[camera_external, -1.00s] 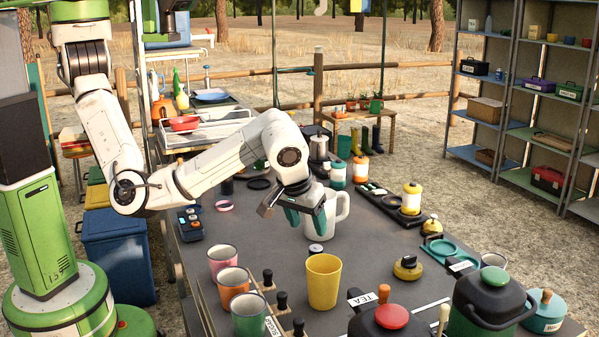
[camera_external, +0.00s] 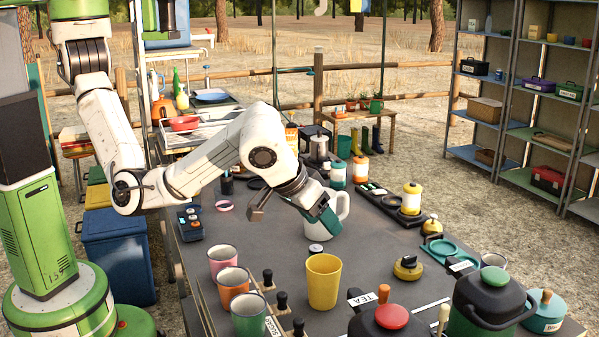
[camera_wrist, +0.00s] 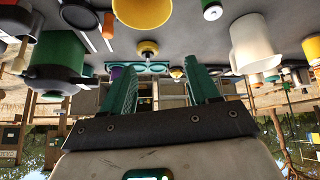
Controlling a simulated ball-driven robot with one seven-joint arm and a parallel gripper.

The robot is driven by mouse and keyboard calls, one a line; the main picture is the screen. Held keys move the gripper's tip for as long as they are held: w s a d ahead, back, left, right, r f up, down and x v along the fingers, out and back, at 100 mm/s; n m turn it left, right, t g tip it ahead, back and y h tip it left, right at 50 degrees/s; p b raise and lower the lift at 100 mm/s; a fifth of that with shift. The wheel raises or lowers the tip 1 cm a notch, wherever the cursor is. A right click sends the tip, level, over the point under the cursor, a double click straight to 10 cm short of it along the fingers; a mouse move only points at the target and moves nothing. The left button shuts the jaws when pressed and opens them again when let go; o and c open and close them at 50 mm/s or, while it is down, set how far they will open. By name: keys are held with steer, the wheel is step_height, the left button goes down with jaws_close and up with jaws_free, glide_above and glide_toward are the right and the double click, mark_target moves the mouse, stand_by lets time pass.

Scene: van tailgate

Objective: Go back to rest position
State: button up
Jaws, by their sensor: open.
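My gripper (camera_external: 322,215) is above the dark table top, in front of the white mug (camera_external: 340,204) in the external view, and hides part of it. In the wrist view the two green fingers of my gripper (camera_wrist: 162,95) are spread apart with nothing between them. The wrist picture is upside down, with the table at the top. There the white mug (camera_wrist: 253,45) stands to the right, apart from the fingers.
A yellow cup (camera_external: 323,282) stands in front of my gripper. Pink (camera_external: 223,260), orange (camera_external: 233,285) and green (camera_external: 249,316) cups stand at the front left. A dark green pot (camera_external: 487,305) is at the front right. Lanterns (camera_external: 411,199) stand behind.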

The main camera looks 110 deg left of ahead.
steer(key=w+d+r+m+t+h+p, duration=0.2)
steer(key=d+m+t, duration=0.6)
steer(key=d, duration=1.2)
steer(key=s+d+f+m+h, duration=0.3)
steer(key=s+d+f+m, duration=0.15)
steer(key=d, duration=0.35)
steer(key=s+d+f+m+h, duration=0.2)
steer(key=s+d+f+m, duration=0.1)
steer(key=d+m, duration=0.3)
steer(key=s+a+f+n+g+b, duration=0.2)
steer(key=s+a+f+g, duration=0.45)
steer(key=s+f, duration=0.65)
steer(key=s+a+f+n+g, duration=0.1)
steer(key=s+a+n+g, duration=0.1)
steer(key=s+a, duration=0.9)
steer(key=s+a+f+n+g+y, duration=0.1)
steer(key=s+a+f+n+g, duration=0.1)
steer(key=s+a, duration=0.9)
steer(key=shift+s+a+b, duration=0.15)
steer(key=shift+s+b, duration=0.05)
steer(key=shift+b, duration=0.25)
steer(key=shift+g, duration=0.25)
